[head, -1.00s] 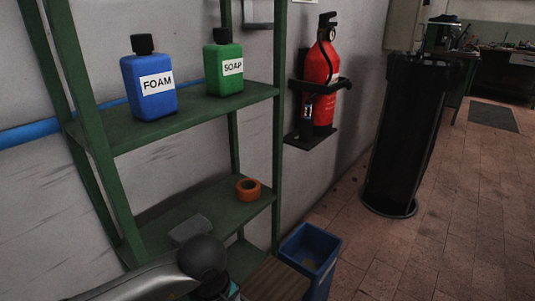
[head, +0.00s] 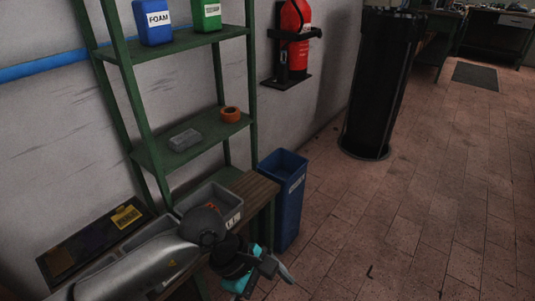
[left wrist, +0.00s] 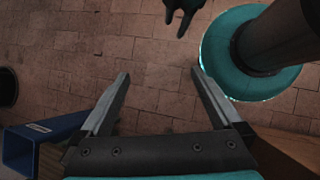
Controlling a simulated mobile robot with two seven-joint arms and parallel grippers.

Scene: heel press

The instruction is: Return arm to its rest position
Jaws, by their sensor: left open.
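My left arm reaches in from the lower left of the head view. Its gripper (head: 277,268) hangs beyond the front edge of the wooden bench, above the tiled floor. In the left wrist view the same gripper (left wrist: 160,88) has its two grey fingers wide apart with nothing between them, only floor tiles behind. A dark two-pronged shape at the top of the left wrist view looks like my right gripper (left wrist: 180,18); I cannot tell its opening. The right arm does not show in the head view.
A blue bin (head: 287,210) stands right beside the bench end (head: 255,188). A grey bin (head: 213,197) sits on the bench by my arm. Green shelves (head: 185,43) hold bottles, orange tape (head: 230,114) and a clear box (head: 185,139). Floor (head: 420,215) is clear to the right.

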